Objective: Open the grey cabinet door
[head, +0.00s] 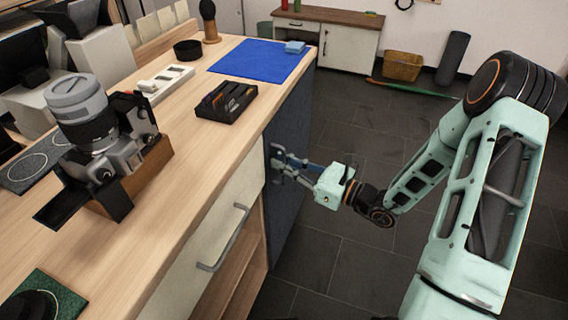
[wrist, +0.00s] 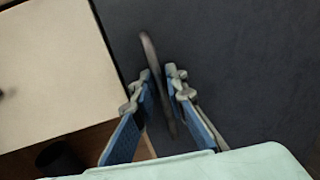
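The grey cabinet door (head: 290,165) is a dark slate panel under the wooden worktop in the head view. It fills the right of the wrist view (wrist: 250,70) and looks closed. Its curved metal handle (wrist: 147,45) runs down between my fingers in the wrist view. My gripper (head: 277,162) reaches the door from the right in the head view. In the wrist view my gripper (wrist: 159,80) is open, one finger on each side of the handle, with a narrow gap showing on both sides. I cannot tell whether either pad touches it.
A pale drawer (head: 205,240) with a grey handle (head: 225,240) is left of the door, above an open shelf (head: 240,275). The worktop (head: 205,150) holds a camera (head: 100,130), a black organiser (head: 226,101) and a blue mat (head: 262,60). The tiled floor (head: 340,250) right of the door is clear.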

